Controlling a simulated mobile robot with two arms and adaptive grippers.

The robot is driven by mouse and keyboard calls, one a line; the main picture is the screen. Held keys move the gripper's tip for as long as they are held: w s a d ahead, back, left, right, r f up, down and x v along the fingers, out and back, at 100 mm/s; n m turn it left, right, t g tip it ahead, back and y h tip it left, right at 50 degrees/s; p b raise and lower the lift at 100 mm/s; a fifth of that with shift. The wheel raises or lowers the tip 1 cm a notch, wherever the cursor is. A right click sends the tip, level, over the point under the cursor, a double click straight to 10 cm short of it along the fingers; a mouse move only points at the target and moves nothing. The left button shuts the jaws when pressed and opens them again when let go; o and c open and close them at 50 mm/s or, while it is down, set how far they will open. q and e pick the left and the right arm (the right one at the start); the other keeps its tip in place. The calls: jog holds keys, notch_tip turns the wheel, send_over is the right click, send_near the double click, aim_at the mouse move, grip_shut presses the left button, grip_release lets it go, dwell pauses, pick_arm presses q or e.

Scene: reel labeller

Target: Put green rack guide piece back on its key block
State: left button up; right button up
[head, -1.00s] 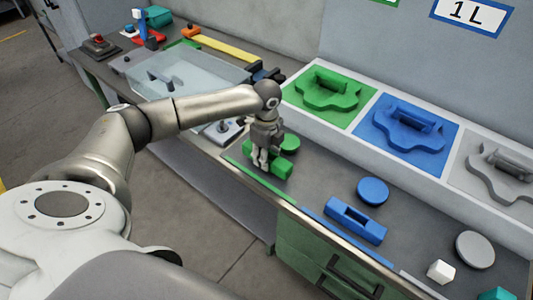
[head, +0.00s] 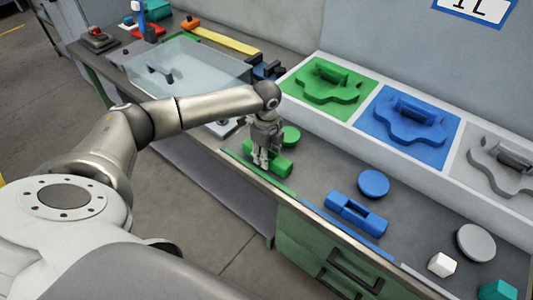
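A green block-shaped piece (head: 281,166), which looks like the rack guide piece, lies on the bench near its front edge. My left gripper (head: 262,164) points down at it, with its fingers over or around the piece's left part. The fingers hide part of the piece, and I cannot tell whether they are closed on it. A green round disc (head: 291,136) lies just behind. A green shaped block (head: 325,84) sits on the green panel at the back. I cannot tell which part is the key block. My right gripper is out of view.
A blue notched piece (head: 354,212), blue disc (head: 373,183), grey disc (head: 476,243) and white cube (head: 441,265) lie to the right. A blue shaped block (head: 412,124) sits on the raised shelf. A clear-covered box (head: 195,72) stands left, behind my arm.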

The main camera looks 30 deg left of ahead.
pick_arm(q)
jog(key=o, duration=0.4)
jog(key=shift+o, duration=0.2)
jog(key=shift+r, duration=0.1)
notch_tip(320, 180, up, 12)
dwell(0.7)
